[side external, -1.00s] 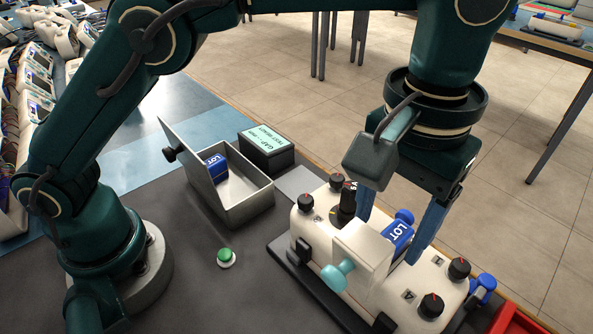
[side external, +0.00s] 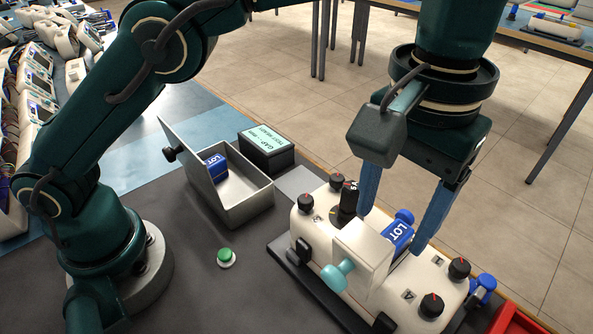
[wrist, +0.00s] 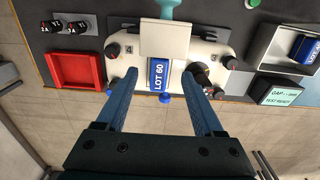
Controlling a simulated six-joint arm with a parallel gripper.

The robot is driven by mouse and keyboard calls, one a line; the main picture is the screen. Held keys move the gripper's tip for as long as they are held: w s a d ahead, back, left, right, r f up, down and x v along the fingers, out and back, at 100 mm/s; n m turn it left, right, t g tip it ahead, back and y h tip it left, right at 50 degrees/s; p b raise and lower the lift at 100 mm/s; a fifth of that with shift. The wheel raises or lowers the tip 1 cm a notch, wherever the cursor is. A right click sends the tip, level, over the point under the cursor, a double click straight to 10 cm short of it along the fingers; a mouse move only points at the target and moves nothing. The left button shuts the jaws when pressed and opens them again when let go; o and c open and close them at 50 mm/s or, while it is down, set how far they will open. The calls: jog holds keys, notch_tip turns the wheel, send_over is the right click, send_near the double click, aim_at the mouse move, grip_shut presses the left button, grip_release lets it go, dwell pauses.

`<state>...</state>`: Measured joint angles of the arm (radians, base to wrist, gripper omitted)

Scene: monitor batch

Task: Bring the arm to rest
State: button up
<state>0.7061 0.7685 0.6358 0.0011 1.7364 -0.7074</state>
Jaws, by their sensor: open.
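My gripper (side external: 390,230) is open and empty, pointing down above the cream monitor unit (side external: 440,280). Its blue fingers stand to either side of a blue block marked LOT (side external: 398,236). The block sits in the unit's bay, beside a raised cream flap with a teal knob (side external: 335,277). In the wrist view the block reads LOT 60 (wrist: 158,75) and lies between the fingers with a visible gap on each side. The fingertips appear above the unit; the exact height is unclear.
An open-lidded grey box (side external: 240,195) holds another blue LOT block (side external: 216,168). A small display (side external: 266,145) stands behind it. A green button (side external: 226,257) is on the dark bench. A red tray (wrist: 75,70) lies beside the unit. Black knobs stick up from the unit.

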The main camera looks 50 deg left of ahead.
jog(key=shift+f, duration=2.3)
jog(key=shift+r, duration=0.2)
jog(key=shift+r, duration=2.35)
jog(key=shift+f, duration=2.4)
jog(key=shift+r, duration=1.8)
jog(key=shift+w+a+r, duration=0.1)
jog(key=shift+r, duration=0.2)
jog(key=shift+n, duration=0.7)
jog(key=a+r, duration=0.1)
jog(key=r, duration=0.1)
jog(key=a+r, duration=0.1)
jog(key=a, duration=0.1)
jog(key=shift+w+a+r, duration=0.1)
jog(key=shift+w+r, duration=0.3)
